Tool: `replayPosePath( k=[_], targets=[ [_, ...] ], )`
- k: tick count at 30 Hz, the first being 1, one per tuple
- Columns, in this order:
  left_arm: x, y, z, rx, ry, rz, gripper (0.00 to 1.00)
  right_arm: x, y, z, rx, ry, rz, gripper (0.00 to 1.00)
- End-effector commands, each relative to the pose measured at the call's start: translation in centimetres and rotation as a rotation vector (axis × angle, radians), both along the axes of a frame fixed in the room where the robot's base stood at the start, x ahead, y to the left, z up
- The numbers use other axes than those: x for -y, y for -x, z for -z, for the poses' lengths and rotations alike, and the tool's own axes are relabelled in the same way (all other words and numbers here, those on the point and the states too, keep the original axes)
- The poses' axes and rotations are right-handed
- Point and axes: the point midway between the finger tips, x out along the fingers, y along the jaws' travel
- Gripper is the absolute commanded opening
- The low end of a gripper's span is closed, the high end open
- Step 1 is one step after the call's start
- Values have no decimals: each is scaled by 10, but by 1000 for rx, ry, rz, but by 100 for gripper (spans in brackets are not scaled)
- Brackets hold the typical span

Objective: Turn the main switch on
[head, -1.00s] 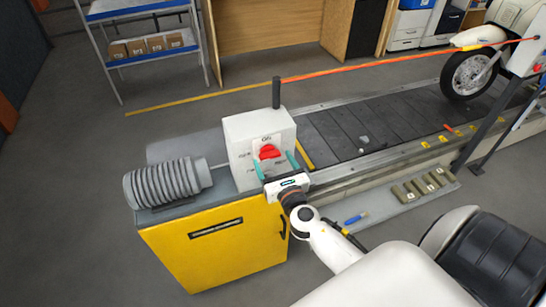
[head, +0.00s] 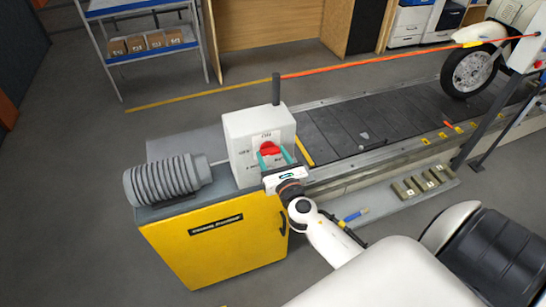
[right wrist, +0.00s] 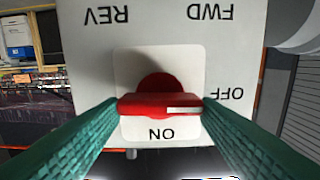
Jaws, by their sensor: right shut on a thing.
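The main switch is a red rotary knob (head: 268,149) on the front of a white switch box (head: 243,130). In the right wrist view the red knob (right wrist: 160,104) has its bar level, with a white mark on its right half, the side of the OFF label (right wrist: 229,93). The picture there is upside down; the ON label (right wrist: 161,133) is below the bar. My right gripper (head: 275,157) is at the knob, its green fingers (right wrist: 160,107) shut on the two ends of the bar. My left gripper is not in view.
The box stands on a yellow cabinet (head: 215,246) beside a ribbed grey motor (head: 165,181). A slat conveyor (head: 365,130) runs to the right, with a wheel (head: 468,72) over it. A low shelf with metal blocks (head: 420,184) is in front. A red cord (head: 400,62) runs above.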

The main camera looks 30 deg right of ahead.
Motion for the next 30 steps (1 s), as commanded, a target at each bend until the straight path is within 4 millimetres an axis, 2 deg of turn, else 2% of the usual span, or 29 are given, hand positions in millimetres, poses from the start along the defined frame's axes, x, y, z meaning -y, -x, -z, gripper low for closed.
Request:
replayPosePath(
  k=[8, 30],
  targets=[
    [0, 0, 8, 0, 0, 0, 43, 1, 0, 2, 36, -152, 1, 34],
    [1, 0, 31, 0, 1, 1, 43, 3, 1, 4, 199, -829, 1, 34]
  ],
)
